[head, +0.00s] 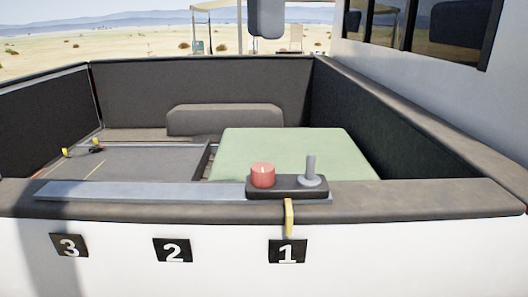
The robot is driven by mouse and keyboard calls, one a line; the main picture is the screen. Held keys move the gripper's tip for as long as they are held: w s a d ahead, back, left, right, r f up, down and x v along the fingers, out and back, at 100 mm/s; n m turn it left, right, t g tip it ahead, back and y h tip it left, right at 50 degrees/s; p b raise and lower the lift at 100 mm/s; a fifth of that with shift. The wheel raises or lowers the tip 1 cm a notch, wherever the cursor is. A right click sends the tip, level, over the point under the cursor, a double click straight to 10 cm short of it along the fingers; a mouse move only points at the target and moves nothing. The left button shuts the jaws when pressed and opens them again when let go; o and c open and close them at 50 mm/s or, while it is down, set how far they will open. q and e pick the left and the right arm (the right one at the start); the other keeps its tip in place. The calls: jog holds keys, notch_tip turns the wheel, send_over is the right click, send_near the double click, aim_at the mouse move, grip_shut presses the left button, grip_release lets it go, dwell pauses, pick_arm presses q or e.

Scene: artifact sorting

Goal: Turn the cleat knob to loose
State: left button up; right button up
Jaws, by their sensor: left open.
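A red round knob (263,175) stands on a small black control box (286,188) on the near rim of the truck bed. I cannot read any setting on the knob. A grey lever (310,170) stands upright on the same box, to the right of the knob. A yellow pointer (289,216) hangs from the box's front, above the label 1 (287,251). My right gripper does not show.
Labels 2 (173,251) and 3 (69,245) are on the white side. A green block (290,150) lies behind the control box. Small yellow and black pieces (96,147) lie at the bed's left. A dark rail (425,125) bounds the right. The space above the knob is clear.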

pick_arm(q)
jog(key=b, duration=0.1)
send_near(264, 167)
notch_tip(264, 167, down, 7)
jog(key=p, duration=0.3)
jog(key=shift+f+p, duration=0.3)
jog(key=shift+f, duration=0.4)
jog(key=c, duration=1)
jog(key=shift+c, duration=0.2)
